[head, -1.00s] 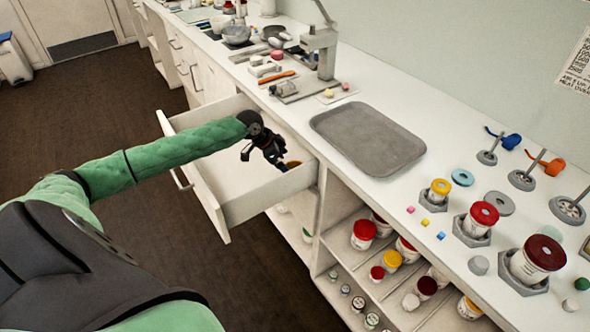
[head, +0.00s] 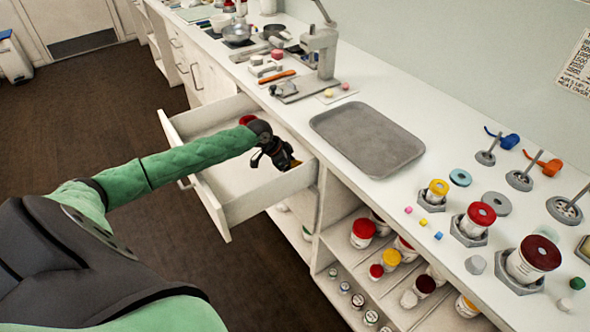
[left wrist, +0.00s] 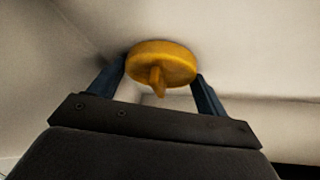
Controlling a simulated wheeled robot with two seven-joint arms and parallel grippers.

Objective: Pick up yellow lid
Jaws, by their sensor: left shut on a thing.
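The yellow lid (left wrist: 162,62) is a round disc with a small knob, seen between the fingers in the left wrist view. My left gripper (left wrist: 160,80) is shut on it. In the head view my left gripper (head: 284,160) is inside the open drawer (head: 235,199), near its right end. A small part of the yellow lid (head: 294,163) shows at the fingertips there. The head view does not show clearly whether the lid touches the drawer floor. My right gripper is not in view.
A red thing (head: 247,119) lies at the drawer's back. The counter holds a grey tray (head: 368,138), a press (head: 318,55) and several lidded jars on nut-shaped stands. Shelves with jars (head: 363,233) are below. Bare counter lies between tray and jars.

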